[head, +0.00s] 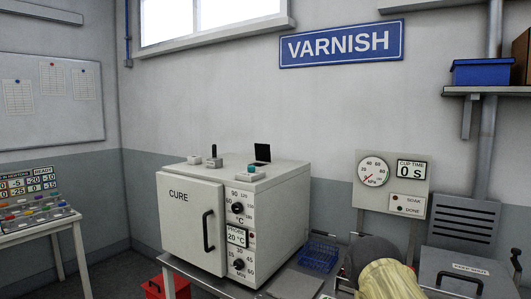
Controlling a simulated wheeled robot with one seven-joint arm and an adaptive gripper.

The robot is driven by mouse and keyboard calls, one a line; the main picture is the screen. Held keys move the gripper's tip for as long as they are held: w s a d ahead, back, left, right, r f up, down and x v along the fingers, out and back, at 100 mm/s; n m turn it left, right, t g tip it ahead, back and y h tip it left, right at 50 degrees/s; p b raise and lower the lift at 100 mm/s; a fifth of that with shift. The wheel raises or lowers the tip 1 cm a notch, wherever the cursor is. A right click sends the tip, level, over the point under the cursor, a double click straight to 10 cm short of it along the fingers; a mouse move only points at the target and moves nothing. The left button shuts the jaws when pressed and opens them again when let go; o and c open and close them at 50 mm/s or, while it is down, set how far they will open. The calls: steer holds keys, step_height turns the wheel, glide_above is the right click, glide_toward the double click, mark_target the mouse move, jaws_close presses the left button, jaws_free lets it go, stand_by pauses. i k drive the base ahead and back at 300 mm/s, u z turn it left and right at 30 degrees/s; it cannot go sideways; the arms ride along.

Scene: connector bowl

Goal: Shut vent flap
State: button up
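The white oven marked CURE (192,215) stands on a bench left of centre, with its front door shut. A small black flap (262,153) stands raised on the oven's top, towards the back right; I take it to be the vent flap. The opening under it cannot be made out from here. My gripper is not in view. A dark grey rounded part with a yellowish sleeve shows at the bottom right, and I cannot tell for sure whether it is my arm.
On the oven top are a teal-capped knob (251,169) and a small upright dark peg (213,151). A blue wire basket (319,256) sits right of the oven. A gauge panel (392,184) stands behind the bench. Space above the oven is clear.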

mark_target(262, 150)
steer(key=u, duration=0.35)
steer(key=k, duration=0.1)
steer(key=z, duration=1.15)
steer(key=i, duration=0.65)
steer(key=u, duration=0.25)
